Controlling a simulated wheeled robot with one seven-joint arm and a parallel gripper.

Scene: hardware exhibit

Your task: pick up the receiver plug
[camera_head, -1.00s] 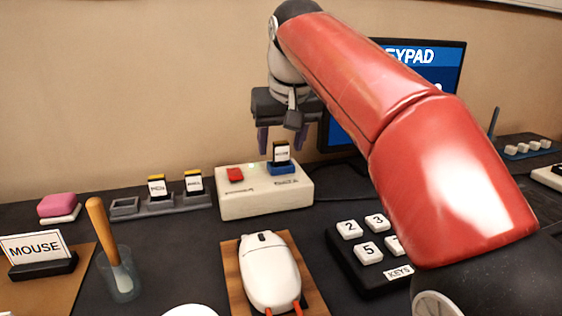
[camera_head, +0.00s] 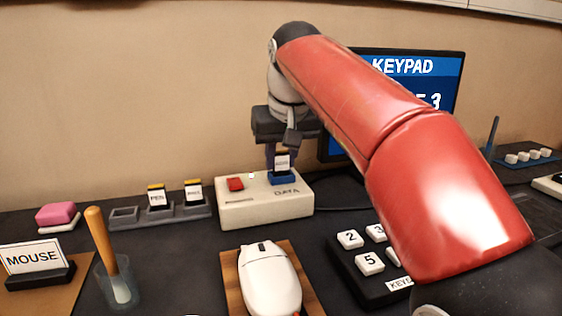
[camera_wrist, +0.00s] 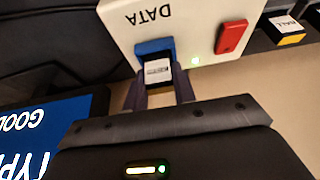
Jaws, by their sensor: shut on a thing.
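The receiver plug (camera_head: 282,162) is a small upright block with a white label and a dark and yellow top. It stands in the blue socket (camera_head: 284,178) of a cream box marked DATA (camera_head: 240,209). Its label is too small to read. My gripper (camera_head: 281,155) is above the box, with its fingers down around the plug. In the wrist view, the fingers (camera_wrist: 160,82) are shut on the plug (camera_wrist: 157,70), one on each side. The plug's lower end is hidden in the blue socket (camera_wrist: 154,47).
A red button (camera_head: 235,184) is on the box, left of the socket. Two similar labelled plugs (camera_head: 158,196) (camera_head: 193,192) stand in a grey rack (camera_head: 125,216) to the left. A white mouse (camera_head: 268,280) and a keypad (camera_head: 350,265) lie in front. A monitor (camera_head: 430,95) stands behind.

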